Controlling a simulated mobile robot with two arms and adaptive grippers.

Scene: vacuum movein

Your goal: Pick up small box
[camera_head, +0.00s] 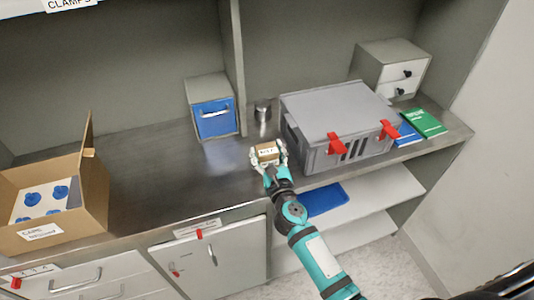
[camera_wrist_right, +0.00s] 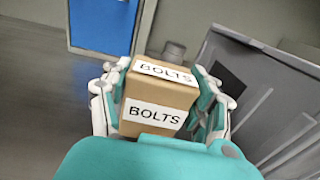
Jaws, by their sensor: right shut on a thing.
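The small box (camera_head: 266,152) is brown cardboard with white labels. In the right wrist view the box (camera_wrist_right: 158,98) fills the middle, and its labels read BOLTS. My right gripper (camera_head: 268,156) is shut on it, with one finger against each side. In the right wrist view the gripper's fingers (camera_wrist_right: 160,100) flank the box, which looks upright. The box is over the worktop near its front edge; I cannot tell whether it touches the surface. My left gripper is not in view.
A grey case (camera_head: 310,115) with red latches stands close right of the box. A small metal cylinder (camera_head: 262,112) is behind. A blue-fronted box (camera_head: 212,122) stands back left, and an open carton (camera_head: 60,225) is far left. The worktop (camera_head: 160,165) between is clear.

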